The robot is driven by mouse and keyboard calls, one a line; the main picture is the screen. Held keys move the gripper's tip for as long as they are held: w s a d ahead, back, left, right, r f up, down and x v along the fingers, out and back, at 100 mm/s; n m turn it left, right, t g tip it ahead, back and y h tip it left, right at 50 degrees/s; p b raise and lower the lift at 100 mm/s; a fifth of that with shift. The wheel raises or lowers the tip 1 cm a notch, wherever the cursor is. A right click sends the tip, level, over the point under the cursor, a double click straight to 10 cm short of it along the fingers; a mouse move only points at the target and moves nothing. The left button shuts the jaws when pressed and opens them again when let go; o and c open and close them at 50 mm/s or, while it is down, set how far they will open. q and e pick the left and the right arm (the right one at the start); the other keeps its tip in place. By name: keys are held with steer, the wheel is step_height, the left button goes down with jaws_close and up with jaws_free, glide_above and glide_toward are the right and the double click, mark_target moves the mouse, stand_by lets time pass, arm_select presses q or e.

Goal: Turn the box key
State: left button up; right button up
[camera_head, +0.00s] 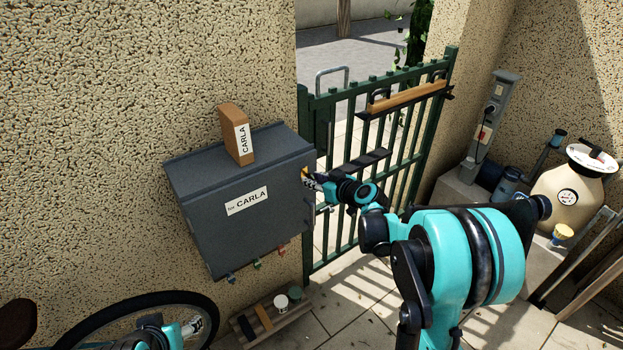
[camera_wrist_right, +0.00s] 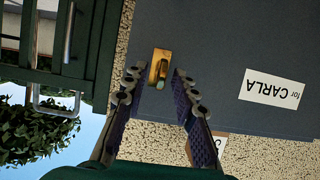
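A dark grey box (camera_head: 240,215) with a "for CARLA" label hangs on the rough wall. My right gripper (camera_head: 312,181) is at the box's right side. Its fingers are apart in the right wrist view (camera_wrist_right: 158,92), one on each side of the key, with gaps showing. In the head view the gripper mostly hides the lock. My left gripper (camera_head: 196,326) is low at the left, by the bicycle wheel; its opening is unclear.
A brown parcel (camera_head: 236,134) labelled CARLA stands on the box. Small coloured pieces (camera_head: 257,264) hang under it. A green barred gate (camera_head: 385,140) is right of the box. A bicycle wheel (camera_head: 118,302) and a low wooden rack (camera_head: 250,343) are below. A beige sprayer tank (camera_head: 568,195) stands far right.

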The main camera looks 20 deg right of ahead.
steer(key=shift+x, duration=1)
jaws_close()
